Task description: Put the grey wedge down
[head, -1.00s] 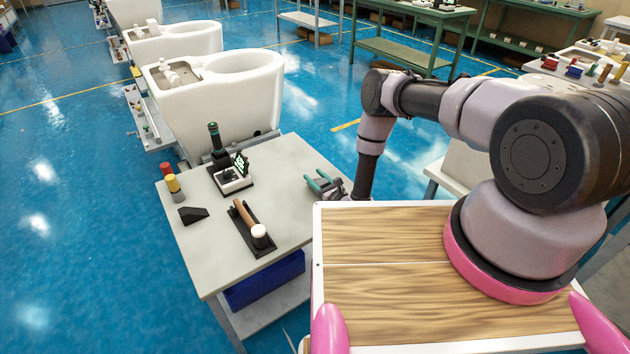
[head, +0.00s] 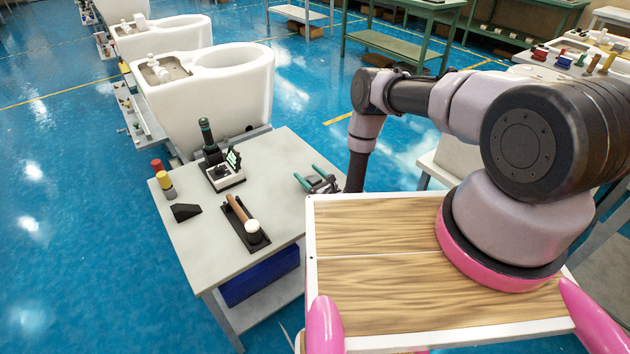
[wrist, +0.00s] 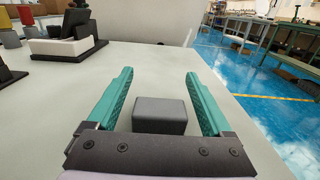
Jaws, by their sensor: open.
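A grey block (wrist: 160,115), which looks like the grey wedge, rests on the grey table (head: 200,258) in the wrist view. My gripper (wrist: 158,73) is open, with one teal finger on each side of the block and a visible gap on both sides. The block's near end is partly hidden by the gripper's body. In the head view my gripper (head: 309,174) is low over the table's right edge, and I cannot make out the block there.
On the table are a dark wedge-shaped piece (head: 185,212), red and yellow cylinders (head: 164,180), a hammer-like tool on a black holder (head: 242,220) and a device with a black handle (head: 222,172). A white toilet (head: 205,95) stands behind.

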